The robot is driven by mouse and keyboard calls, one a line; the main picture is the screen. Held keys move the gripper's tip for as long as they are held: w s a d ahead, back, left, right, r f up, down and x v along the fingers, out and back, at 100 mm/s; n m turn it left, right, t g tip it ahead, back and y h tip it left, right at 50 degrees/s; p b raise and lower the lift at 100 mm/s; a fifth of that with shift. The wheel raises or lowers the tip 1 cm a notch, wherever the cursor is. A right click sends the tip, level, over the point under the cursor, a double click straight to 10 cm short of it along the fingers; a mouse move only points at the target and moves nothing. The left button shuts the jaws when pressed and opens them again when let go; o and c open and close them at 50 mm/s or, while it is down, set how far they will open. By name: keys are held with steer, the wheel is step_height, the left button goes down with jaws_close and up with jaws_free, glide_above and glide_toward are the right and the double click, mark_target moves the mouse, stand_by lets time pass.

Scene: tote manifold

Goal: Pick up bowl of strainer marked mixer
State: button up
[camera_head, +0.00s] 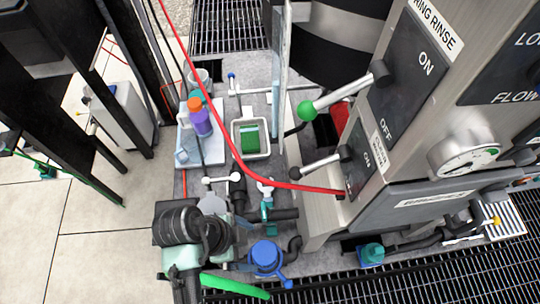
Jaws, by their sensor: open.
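No label reading "mixer" is legible, so I cannot tell for sure which part is the strainer bowl. A round blue cap-like fitting (266,254) with blue side arms sits low in the middle of the manifold. A smaller teal fitting (372,252) stands at the right, on the dark pipe below the panel. A teal and white valve-like fitting (267,200) stands between them and the tray, further back. I cannot make out my gripper anywhere in this view.
A steel panel (402,130) with levers and a gauge (465,155) rises at the right. A red hose (235,150) crosses over the bench. A black hose-wrapped unit (182,228) stands at the left front. A white tray (265,152) and bottles (199,118) are behind.

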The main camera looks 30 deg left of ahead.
mark_target(264, 254)
steer(key=x, duration=0.4)
steer(key=s+x, duration=0.1)
steer(key=x, duration=0.1)
steer(key=shift+w+d+f, duration=0.15)
steer(key=shift+d+f, duration=0.1)
steer(key=shift+f, duration=0.1)
steer(key=shift+w+p+x, duration=0.2)
steer(key=shift+p+x, duration=0.15)
steer(key=shift+x, duration=2.7)
steer(key=shift+a, duration=0.1)
steer(key=shift+c, duration=0.2)
steer(key=c, duration=1.3)
steer(key=shift+c, duration=0.2)
steer(key=shift+r, duration=0.15)
step_height(264, 254, up, 10)
steer(key=shift+f, duration=0.1)
